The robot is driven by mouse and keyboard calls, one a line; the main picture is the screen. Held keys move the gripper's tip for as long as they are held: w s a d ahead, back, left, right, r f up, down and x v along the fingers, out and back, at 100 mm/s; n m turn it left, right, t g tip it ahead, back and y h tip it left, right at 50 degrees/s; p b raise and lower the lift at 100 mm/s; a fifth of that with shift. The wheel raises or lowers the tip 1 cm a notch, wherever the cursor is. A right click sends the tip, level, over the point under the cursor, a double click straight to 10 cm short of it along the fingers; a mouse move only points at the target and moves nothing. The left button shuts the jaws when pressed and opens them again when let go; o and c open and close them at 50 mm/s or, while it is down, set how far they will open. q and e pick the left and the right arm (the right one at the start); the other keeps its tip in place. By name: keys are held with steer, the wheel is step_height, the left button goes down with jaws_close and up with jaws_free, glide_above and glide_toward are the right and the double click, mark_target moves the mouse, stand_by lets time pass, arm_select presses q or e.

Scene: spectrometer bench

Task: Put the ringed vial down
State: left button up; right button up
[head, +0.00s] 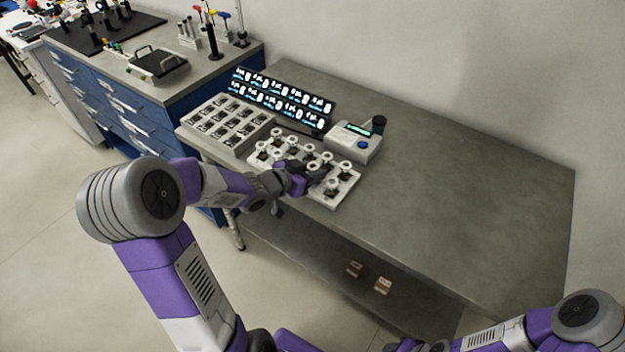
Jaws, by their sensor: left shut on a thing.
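A white rack (345,192) stands near the front edge of the grey bench and holds several small vials with pale, ring-like tops. One vial (333,184) stands at its right front, just right of my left gripper. My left gripper (308,176) reaches over the rack's front and is shut on a vial. The gripper's fingers largely hide the held vial, so I cannot tell whether it touches the rack. My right gripper (403,346) is at the bottom edge, partly cut off and far from the rack.
A grey tray with dark slots (228,122) lies left of the rack. A lit display panel (285,97) stands behind them. A white spectrometer (354,142) with a small screen and dark knob stands behind right. The bench's right side (460,190) is clear. Two small boxes (383,286) lie on the lower shelf.

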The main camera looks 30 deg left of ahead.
arm_select(q)
steer(key=shift+f, duration=1)
arm_select(e)
steer(key=shift+f, duration=0.55)
arm_select(q)
steer(key=shift+f+b, duration=0.1)
steer(key=shift+b, duration=0.2)
steer(key=o, duration=0.7)
steer(key=shift+o, duration=0.2)
arm_select(e)
steer(key=shift+f, duration=0.1)
